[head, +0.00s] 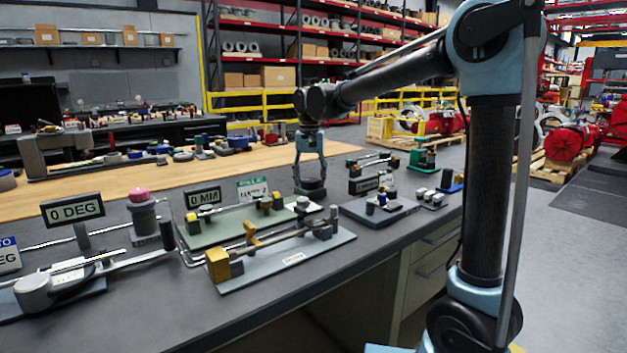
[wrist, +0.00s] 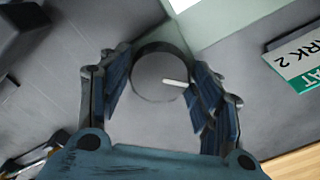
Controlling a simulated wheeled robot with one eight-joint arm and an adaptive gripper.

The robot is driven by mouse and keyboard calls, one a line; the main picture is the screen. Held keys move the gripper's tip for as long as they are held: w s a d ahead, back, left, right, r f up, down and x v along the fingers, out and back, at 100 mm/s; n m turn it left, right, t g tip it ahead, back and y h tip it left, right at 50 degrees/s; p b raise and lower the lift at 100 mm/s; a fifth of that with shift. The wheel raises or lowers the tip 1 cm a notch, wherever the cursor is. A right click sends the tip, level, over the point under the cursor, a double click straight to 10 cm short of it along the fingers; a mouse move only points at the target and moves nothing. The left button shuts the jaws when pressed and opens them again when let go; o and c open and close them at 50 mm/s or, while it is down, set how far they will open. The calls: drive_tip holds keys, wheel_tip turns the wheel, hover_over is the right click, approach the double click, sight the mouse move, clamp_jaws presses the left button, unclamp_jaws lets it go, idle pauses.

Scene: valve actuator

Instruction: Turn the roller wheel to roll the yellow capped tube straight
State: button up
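A dark round wheel (wrist: 150,80) with a pale line on its top lies between the fingers of my gripper (wrist: 160,80) in the wrist view. In the head view my gripper (head: 311,170) points down over the dark wheel (head: 311,187), behind the green plate. The fingers are spread on both sides of the wheel; whether they touch it I cannot tell. A thin tube with yellow ends (head: 277,202) lies on the green plate (head: 215,236); its exact tilt is too small to tell.
A grey plate with a gold block (head: 218,264) and rods stands in front. A "0 MM" display (head: 203,197) stands behind the green plate, and a green-and-white sign (head: 252,189) is left of my gripper. A dark fixture plate (head: 375,213) with small parts stands to the right.

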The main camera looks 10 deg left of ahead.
sight(310, 179)
drive_tip(key=c, duration=0.4)
drive_tip(key=shift+n, duration=1.5)
drive_tip(key=o, duration=1)
drive_tip(key=shift+o, duration=0.2)
wheel_tip(310, 179, up, 12)
